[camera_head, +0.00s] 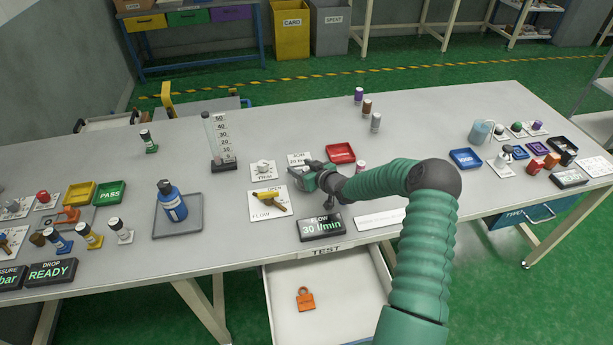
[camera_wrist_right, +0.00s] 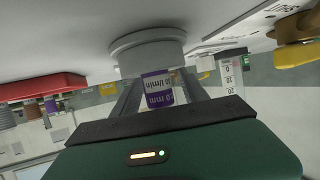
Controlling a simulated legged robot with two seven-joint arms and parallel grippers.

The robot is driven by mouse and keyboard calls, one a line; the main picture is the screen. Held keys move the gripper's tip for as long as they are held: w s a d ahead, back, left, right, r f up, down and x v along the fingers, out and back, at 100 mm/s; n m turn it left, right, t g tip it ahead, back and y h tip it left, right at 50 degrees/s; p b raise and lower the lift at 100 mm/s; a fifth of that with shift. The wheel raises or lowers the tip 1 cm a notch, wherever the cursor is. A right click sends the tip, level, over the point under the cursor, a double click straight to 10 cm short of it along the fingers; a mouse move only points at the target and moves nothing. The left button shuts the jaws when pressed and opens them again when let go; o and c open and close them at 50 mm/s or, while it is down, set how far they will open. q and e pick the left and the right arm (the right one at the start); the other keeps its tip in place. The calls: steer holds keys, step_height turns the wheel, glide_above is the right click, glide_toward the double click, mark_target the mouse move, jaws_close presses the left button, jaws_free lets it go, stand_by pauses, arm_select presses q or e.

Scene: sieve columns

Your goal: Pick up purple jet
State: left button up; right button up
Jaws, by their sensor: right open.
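A purple-banded jet (camera_wrist_right: 158,88), marked "5.0 mm", shows in the right wrist view, which is upside down. It is at a round pale seat (camera_wrist_right: 148,52) on the table and lies between the finger lines of my right gripper (camera_wrist_right: 160,100). The jaws are open; I cannot tell whether they touch it. In the head view my right gripper (camera_head: 308,176) is low over the table middle and hides this spot. Another purple-topped cylinder (camera_head: 359,96) stands at the table's back. My left gripper is not in view.
A red tray (camera_head: 340,153) lies just behind my right gripper. A yellow flow valve (camera_head: 270,200) is left of it, and a flow display (camera_head: 320,227) stands in front. A graduated cylinder (camera_head: 220,145) stands further left. An open drawer (camera_head: 285,320) juts out below.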

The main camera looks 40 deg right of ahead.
steer(key=shift+s+r, duration=0.15)
steer(key=c, duration=0.4)
jaws_close()
